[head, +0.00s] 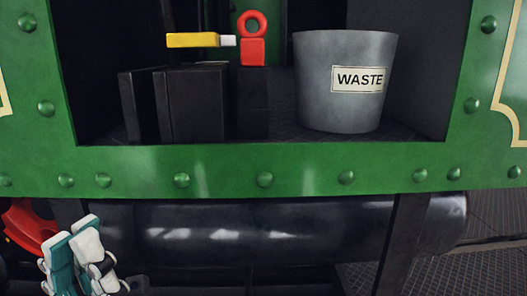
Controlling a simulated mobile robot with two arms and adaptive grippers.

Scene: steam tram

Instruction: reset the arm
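My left gripper (82,258), white and teal, shows at the lower left in the head view, below the green sill of the tram and in front of its dark underside. It is apart from the things on the tram floor. From this angle I cannot tell whether its fingers are open or shut, and I see nothing held in it. The lower part of the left gripper and its arm are cut off by the frame's bottom edge. My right gripper is not in view.
A green riveted tram wall (222,168) frames an opening. Inside stand black boxes (197,105), a yellow-handled item (193,40), a red ring-topped piece (252,52) and a grey WASTE bin (345,110). A dark cylinder (280,228) runs below; a red part (30,226) is near my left gripper.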

